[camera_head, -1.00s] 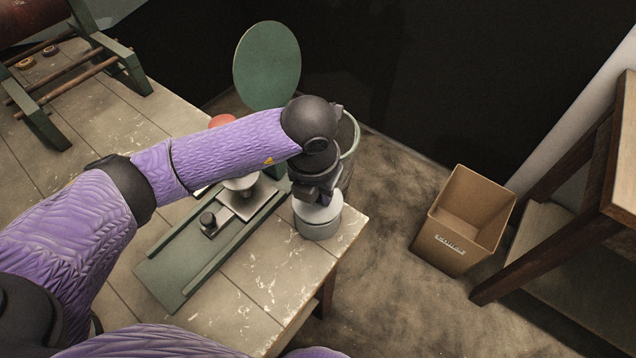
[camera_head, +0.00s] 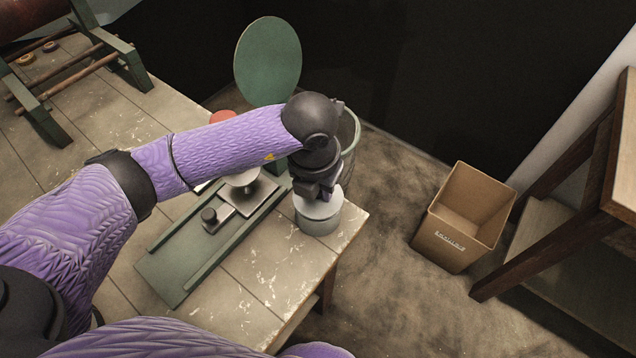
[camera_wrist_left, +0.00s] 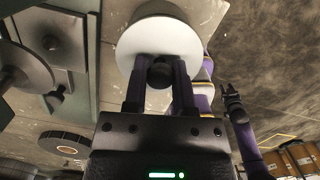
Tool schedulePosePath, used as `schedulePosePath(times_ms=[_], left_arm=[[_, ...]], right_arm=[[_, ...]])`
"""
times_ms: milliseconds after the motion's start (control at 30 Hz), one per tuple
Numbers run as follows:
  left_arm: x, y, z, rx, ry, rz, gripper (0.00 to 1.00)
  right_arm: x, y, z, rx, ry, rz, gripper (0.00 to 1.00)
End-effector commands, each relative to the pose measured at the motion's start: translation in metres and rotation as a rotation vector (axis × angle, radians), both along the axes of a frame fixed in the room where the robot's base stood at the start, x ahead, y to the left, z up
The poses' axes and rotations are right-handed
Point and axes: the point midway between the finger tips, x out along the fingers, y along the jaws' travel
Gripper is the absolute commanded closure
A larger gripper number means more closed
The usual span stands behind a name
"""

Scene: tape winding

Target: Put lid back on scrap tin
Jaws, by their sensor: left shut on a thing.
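The scrap tin (camera_head: 319,226) is a short grey cylinder standing upright at the table's near right corner. The pale round lid (camera_head: 322,208) is at the tin's top, roughly level; I cannot tell whether it is fully seated. My left gripper (camera_head: 318,192) points down over the tin. In the left wrist view its two fingers (camera_wrist_left: 160,75) are shut on the dark round knob of the white lid (camera_wrist_left: 150,38). The lid hides most of the tin there. My right gripper (camera_wrist_left: 233,97) appears small at the right of the wrist view, its jaws unclear.
A green fixture (camera_head: 165,270) with rails lies on the table left of the tin. A green disc (camera_head: 268,60) stands behind it. A wire bin (camera_head: 350,135) is beyond the table edge. A cardboard box (camera_head: 447,243) stands on the floor at right.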

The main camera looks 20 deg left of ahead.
Motion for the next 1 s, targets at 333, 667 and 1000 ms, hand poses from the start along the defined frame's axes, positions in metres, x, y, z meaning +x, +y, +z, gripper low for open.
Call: schedulePosePath(times_ms=[333, 667, 1000], left_arm=[[0.0, 0.0, 0.0, 0.0, 0.0, 0.0, 1.0], [0.0, 0.0, -0.003, 0.001, 0.0, 0.0, 1.0], [0.0, 0.0, -0.003, 0.001, 0.0, 0.0, 1.0]], right_arm=[[-0.006, 0.0, 0.001, 0.0, 0.01, -0.002, 0.59], [-0.011, 0.0, 0.0, -0.001, 0.018, -0.003, 0.59], [-0.005, 0.0, 0.001, -0.001, 0.01, -0.003, 0.59]])
